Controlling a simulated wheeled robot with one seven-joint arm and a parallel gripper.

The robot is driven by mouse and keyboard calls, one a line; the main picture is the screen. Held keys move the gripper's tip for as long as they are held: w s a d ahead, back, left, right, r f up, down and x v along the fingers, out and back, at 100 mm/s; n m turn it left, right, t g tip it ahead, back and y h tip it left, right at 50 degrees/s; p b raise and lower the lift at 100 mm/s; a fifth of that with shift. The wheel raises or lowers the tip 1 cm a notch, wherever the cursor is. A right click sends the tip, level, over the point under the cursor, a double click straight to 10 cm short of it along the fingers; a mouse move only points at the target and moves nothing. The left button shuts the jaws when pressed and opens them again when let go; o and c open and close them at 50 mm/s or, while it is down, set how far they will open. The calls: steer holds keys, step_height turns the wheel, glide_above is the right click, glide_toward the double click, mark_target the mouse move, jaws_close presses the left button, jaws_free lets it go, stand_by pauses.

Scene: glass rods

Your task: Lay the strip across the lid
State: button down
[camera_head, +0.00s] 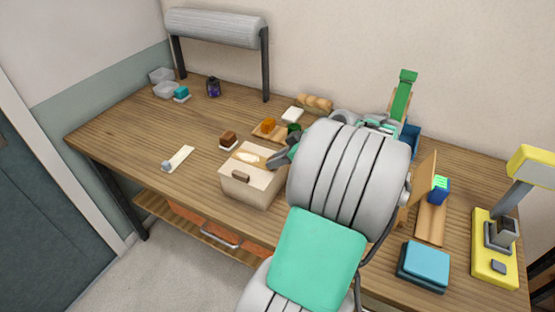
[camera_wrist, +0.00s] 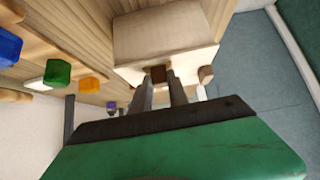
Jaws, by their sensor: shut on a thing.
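The beige box (camera_head: 250,190) with a brown handle stands near the front edge of the table. A short, pale strip (camera_head: 247,157) shows at the top of its lid, at the tips of my gripper (camera_head: 273,161). My gripper is shut on the strip, low over the lid. Whether the strip touches the lid is unclear. In the wrist view the two fingers (camera_wrist: 161,80) point at the box (camera_wrist: 165,38), close to its lid. The strip cannot be made out there.
A pale flat piece with a grey end (camera_head: 180,158) lies left of the box. A brown block (camera_head: 228,139) sits behind it, and an orange block (camera_head: 268,124) is further right. A purple jar (camera_head: 213,88) stands far back.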

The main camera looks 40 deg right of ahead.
steer(key=c, duration=0.8)
jaws_free()
steer(key=shift+f, duration=0.15)
steer(key=shift+c, duration=0.2)
steer(key=v, duration=1.2)
steer(key=w+a+f+m+g, duration=0.1)
steer(key=w+a+g, duration=0.1)
steer(key=w+a, duration=0.4)
steer(key=w+a+f+g, duration=0.1)
steer(key=w+a, duration=0.3)
steer(key=a, duration=0.5)
steer(key=s+a+f+m+g+h, duration=0.1)
steer(key=s+a+f, duration=0.1)
steer(key=a, duration=0.5)
steer(key=s+a+f+m+g+h, duration=0.1)
steer(key=s+a+f+h, duration=0.1)
steer(key=s+a, duration=0.3)
steer(key=a+f, duration=0.1)
steer(key=a, duration=0.2)
steer(key=shift+a+m, duration=0.2)
steer(key=shift+m, duration=0.2)
steer(key=shift+s, duration=0.1)
